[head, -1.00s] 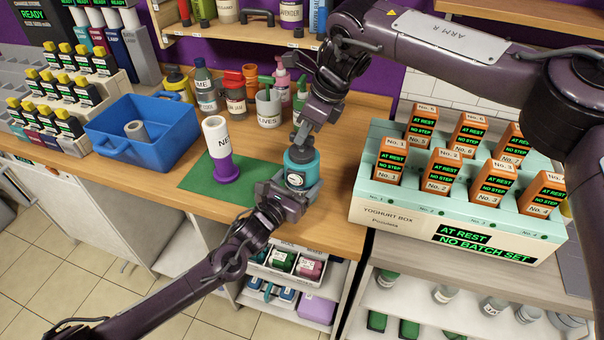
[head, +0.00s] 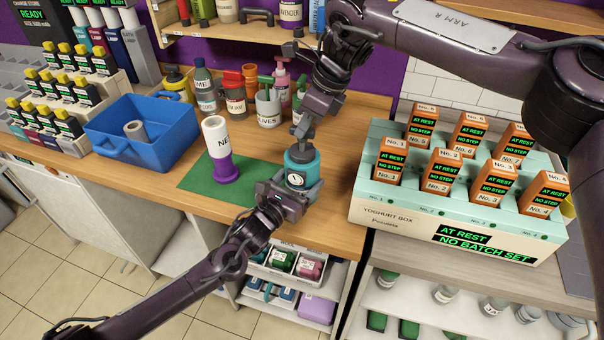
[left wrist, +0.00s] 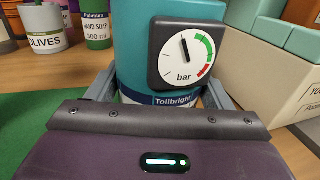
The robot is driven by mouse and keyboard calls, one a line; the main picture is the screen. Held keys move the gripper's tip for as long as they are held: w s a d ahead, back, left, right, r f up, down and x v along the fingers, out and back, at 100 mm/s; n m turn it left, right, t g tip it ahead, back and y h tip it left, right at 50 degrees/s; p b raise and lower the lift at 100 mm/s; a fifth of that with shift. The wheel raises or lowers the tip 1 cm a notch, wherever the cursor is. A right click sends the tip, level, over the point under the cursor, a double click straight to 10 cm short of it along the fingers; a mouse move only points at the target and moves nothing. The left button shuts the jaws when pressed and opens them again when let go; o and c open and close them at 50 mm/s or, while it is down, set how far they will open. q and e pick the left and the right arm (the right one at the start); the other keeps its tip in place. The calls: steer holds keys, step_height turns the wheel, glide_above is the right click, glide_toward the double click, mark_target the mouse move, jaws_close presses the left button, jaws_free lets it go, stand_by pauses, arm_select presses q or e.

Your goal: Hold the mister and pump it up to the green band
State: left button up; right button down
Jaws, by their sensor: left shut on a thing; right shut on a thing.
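The mister (head: 302,162) is a teal bottle with a dial gauge, upright at the front of the wooden counter. My left gripper (head: 298,192) is shut around its lower body; in the left wrist view its fingers flank the mister (left wrist: 140,50). The gauge (left wrist: 184,52), marked bar, has a green band at upper right and red below it. Its needle points nearly straight up, just left of the green band. My right gripper (head: 303,132) is shut on the pump handle at the mister's top. The handle is mostly hidden by the fingers.
A white and purple bottle (head: 217,150) stands on a green mat (head: 255,178) to the left. Behind are cups and bottles, including an olives pot (head: 269,108). A blue tub (head: 165,152) is farther left; a yoghurt box (head: 400,225) stands close on the right.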

steer(key=shift+w+r, duration=0.1)
steer(key=shift+r, duration=1.05)
steer(key=shift+f, duration=2.5)
steer(key=c, duration=1.4)
jaws_free()
steer(key=shift+f, duration=0.1)
steer(key=shift+o, duration=0.2)
